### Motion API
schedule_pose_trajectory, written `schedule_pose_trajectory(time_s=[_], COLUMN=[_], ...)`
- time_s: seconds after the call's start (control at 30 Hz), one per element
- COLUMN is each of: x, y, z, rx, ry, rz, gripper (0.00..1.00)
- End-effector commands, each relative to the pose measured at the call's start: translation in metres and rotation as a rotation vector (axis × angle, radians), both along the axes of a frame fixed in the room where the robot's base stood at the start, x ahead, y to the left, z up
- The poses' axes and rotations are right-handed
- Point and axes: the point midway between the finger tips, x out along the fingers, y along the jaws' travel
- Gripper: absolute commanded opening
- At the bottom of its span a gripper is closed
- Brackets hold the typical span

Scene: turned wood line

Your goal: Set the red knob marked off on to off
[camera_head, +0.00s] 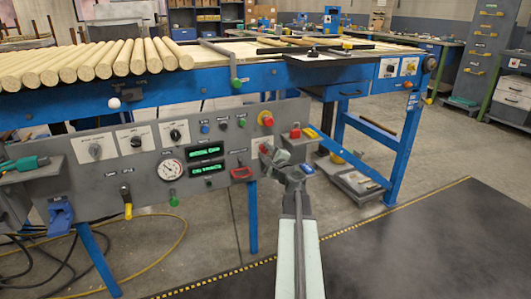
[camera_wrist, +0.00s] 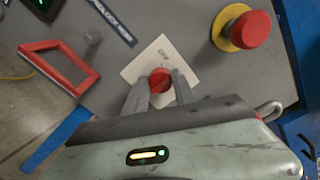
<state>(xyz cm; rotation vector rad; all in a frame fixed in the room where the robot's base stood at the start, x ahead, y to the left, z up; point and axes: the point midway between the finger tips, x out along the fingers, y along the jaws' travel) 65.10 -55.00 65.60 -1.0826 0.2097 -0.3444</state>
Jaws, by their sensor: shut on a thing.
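The red knob (camera_wrist: 160,79) sits on a pale square plate (camera_wrist: 150,59) on the grey control panel (camera_head: 70,172) in the wrist view. Dark marks on the plate above the knob are too small to read surely. My gripper (camera_wrist: 160,88) has its two fingers on either side of the knob, shut on it. In the head view my gripper (camera_head: 268,152) reaches the right end of the panel and hides most of the knob. Which way the knob points cannot be told.
A red mushroom button on a yellow ring (camera_wrist: 241,28) is close by at upper right. A red frame-shaped handle (camera_wrist: 58,68) stands out at left. Green displays (camera_head: 205,152) and a gauge (camera_head: 171,170) are further left.

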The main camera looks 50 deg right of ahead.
Motion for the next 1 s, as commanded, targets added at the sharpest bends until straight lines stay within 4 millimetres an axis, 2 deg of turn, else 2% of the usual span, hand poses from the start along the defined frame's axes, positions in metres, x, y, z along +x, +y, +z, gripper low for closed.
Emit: schedule_pose_trajectory(time_s=[0.6,1.0], x=[0.0019,0.0015], y=[0.0013,0.0009], z=[-0.0014,-0.0019], rx=[-0.519,-0.72], ry=[0.207,0.288], rz=[0.004,0.004], gripper=[0.0,0.0])
